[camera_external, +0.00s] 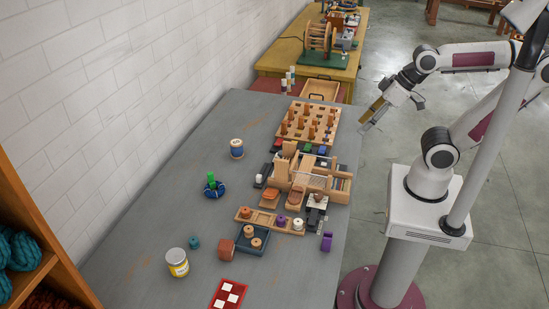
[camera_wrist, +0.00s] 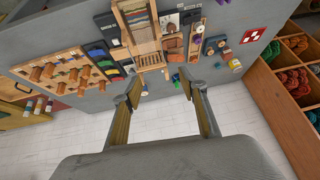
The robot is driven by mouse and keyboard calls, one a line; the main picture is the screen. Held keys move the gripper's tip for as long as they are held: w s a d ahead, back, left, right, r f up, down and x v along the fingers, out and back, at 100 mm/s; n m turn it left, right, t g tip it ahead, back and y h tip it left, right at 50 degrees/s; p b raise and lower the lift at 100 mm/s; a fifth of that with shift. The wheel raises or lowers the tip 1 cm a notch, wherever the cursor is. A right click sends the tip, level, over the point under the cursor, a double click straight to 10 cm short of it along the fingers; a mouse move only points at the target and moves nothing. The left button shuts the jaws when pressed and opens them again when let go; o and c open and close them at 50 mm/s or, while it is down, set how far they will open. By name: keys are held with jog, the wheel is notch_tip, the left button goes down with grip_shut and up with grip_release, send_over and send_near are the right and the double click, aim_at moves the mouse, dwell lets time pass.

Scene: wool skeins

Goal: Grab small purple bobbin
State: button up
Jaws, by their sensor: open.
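A small purple bobbin (camera_external: 281,221) sits in a wooden holder (camera_external: 262,219) near the front middle of the table. Another purple spool-like piece (camera_external: 326,242) stands on the table near its right edge, right of the holder. In the wrist view a small purple spot (camera_wrist: 200,29) shows near the top, too small to tell apart clearly. My gripper (camera_external: 373,114) is open and empty, raised off the right side of the table, well away from both purple pieces. Its two fingers (camera_wrist: 160,88) are spread wide in the wrist view.
A wooden loom-like frame (camera_external: 312,178) and a pegboard (camera_external: 308,123) stand between the gripper and the holder. A blue tray (camera_external: 252,239), a brown spool (camera_external: 227,250) and a yellow-white tin (camera_external: 177,262) are nearby. The table's left side is mostly clear.

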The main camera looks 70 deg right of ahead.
jog(key=w+a+r+m+t+y, duration=0.1)
jog(key=w+a+r+t+y, duration=0.15)
jog(key=w+a, duration=0.65)
jog(key=w+a+r+t+y, duration=0.15)
jog(key=w+a+r, duration=0.25)
jog(key=w+a, duration=0.5)
jog(key=w+a+f+m+t+h, duration=0.1)
jog(key=w+a+f+m, duration=0.15)
jog(key=w, duration=0.35)
jog(key=w+a+f+m+t+h, duration=0.1)
jog(key=w+a+f, duration=0.1)
jog(key=w+a, duration=0.35)
notch_tip(320, 180, down, 14)
jog(key=w+a+m+h, duration=0.2)
jog(key=w+m+h, duration=0.1)
jog(key=m+h, duration=0.15)
jog(key=s+f+g+h, duration=0.1)
jog(key=s+f+h, duration=0.2)
jog(key=s+f, duration=0.2)
jog(key=s+f+g+h, duration=0.1)
jog(key=s+f+h, duration=0.1)
jog(key=s+f, duration=0.3)
jog(key=s+d+f+m+g+h, duration=0.1)
jog(key=s+f+h, duration=0.2)
jog(key=s+f, duration=0.2)
jog(key=shift+g+h, duration=0.35)
jog(key=shift+g, duration=0.05)
jog(key=shift+s, duration=0.1)
jog(key=shift+d, duration=0.1)
